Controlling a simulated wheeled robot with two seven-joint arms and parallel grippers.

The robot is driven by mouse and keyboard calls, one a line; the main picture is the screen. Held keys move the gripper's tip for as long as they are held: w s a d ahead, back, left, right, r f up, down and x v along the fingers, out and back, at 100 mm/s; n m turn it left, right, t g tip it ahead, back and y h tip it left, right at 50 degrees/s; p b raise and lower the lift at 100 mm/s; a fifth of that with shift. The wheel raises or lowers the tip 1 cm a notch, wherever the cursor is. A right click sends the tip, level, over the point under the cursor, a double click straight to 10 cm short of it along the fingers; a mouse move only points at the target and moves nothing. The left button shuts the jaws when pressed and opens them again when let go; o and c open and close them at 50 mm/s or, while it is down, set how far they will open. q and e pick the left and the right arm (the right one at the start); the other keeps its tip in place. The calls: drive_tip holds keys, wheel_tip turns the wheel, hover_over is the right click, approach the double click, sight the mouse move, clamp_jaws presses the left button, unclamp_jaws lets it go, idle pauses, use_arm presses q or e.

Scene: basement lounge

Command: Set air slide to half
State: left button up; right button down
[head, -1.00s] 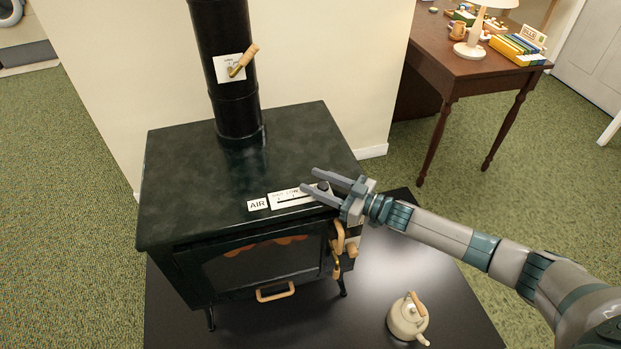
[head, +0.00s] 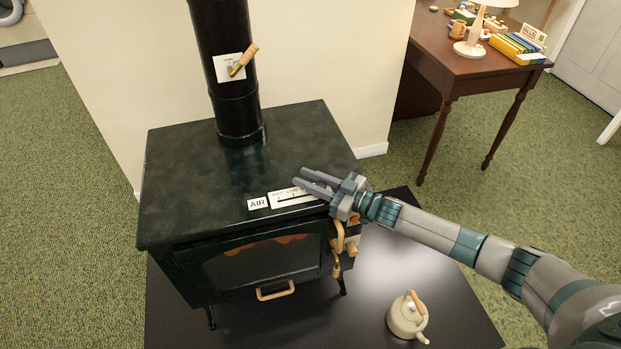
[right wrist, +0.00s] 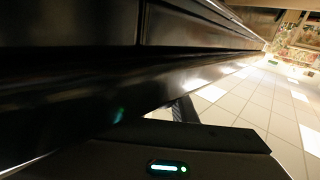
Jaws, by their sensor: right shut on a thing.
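The air slide is a white scale plate (head: 284,199) with a dark slot, on the front right of the black stove's top. A white AIR label (head: 257,204) lies at its left end. My right gripper (head: 300,177) reaches in from the right over the plate's right end, its fingers close together, shut on the slide's dark knob. The fingers hide the knob and the plate's right part, so I cannot read its exact position on the scale. My left gripper is in neither view.
The black stove (head: 190,185) has a flue pipe (head: 223,110) with a wooden-handled damper (head: 244,60). Wooden-handled controls (head: 350,243) sit below my right gripper. A cream kettle (head: 406,317) stands on the dark hearth. A desk (head: 440,60) stands behind right.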

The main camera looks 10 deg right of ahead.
sight(297, 190)
drive_tip(key=a, duration=0.3)
drive_tip(key=shift+r, duration=0.1)
drive_tip(key=shift+a, duration=0.2)
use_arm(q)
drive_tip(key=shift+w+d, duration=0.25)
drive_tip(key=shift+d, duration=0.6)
use_arm(e)
drive_tip(key=c, duration=1.5)
unclamp_jaws()
drive_tip(key=shift+o, duration=0.2)
drive_tip(key=shift+s+d, duration=0.1)
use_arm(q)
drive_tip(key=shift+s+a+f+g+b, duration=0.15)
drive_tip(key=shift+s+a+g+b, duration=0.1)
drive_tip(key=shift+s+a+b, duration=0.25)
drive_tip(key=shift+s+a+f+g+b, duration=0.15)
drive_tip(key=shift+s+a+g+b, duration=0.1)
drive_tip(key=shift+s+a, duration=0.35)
use_arm(e)
drive_tip(key=v, duration=1.7)
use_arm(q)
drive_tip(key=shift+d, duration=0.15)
use_arm(e)
drive_tip(key=shift+s, duration=0.15)
